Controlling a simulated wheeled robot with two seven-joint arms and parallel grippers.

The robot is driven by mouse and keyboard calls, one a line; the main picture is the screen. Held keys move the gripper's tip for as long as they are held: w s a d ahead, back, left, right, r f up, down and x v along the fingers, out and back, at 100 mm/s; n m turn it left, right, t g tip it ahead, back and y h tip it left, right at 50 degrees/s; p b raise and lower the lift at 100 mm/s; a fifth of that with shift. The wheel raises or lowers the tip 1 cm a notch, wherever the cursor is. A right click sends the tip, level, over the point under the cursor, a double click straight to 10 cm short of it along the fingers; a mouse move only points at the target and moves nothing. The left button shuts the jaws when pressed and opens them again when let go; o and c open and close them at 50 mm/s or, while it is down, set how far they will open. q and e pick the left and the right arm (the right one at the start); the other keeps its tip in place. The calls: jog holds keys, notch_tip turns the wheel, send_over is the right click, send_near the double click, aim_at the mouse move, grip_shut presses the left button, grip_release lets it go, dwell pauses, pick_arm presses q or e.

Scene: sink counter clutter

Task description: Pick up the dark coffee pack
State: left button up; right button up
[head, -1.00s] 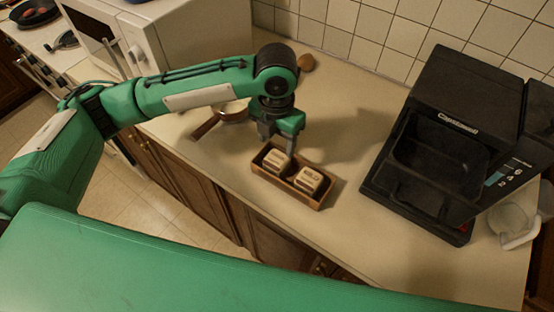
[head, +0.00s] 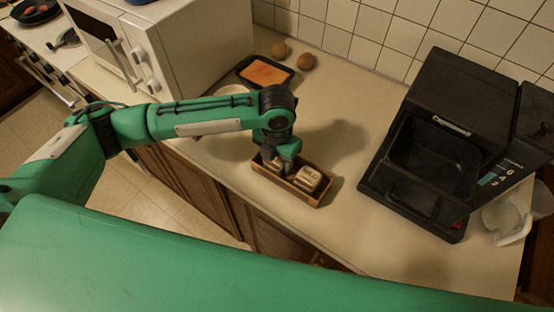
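A small wooden tray (head: 318,202) stands on the counter and holds two light packs with dark lettering. The right pack (head: 308,178) shows a label that seems to read "MILD". The left pack (head: 274,162) is largely covered by my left gripper (head: 276,165), and its label cannot be read, so I cannot confirm it is the dark coffee pack. My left gripper points down into the left part of the tray, at this pack. Its fingertips are hidden, so I cannot tell whether it grips the pack. My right gripper is out of view.
A black coffee machine (head: 440,150) stands to the right, with a clear jug (head: 508,218) beside it. A white microwave (head: 185,50) stands back left. Counter right of the tray is clear.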

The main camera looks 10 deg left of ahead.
pick_arm(q)
jog(key=c, duration=0.3)
jog(key=shift+r, duration=0.15)
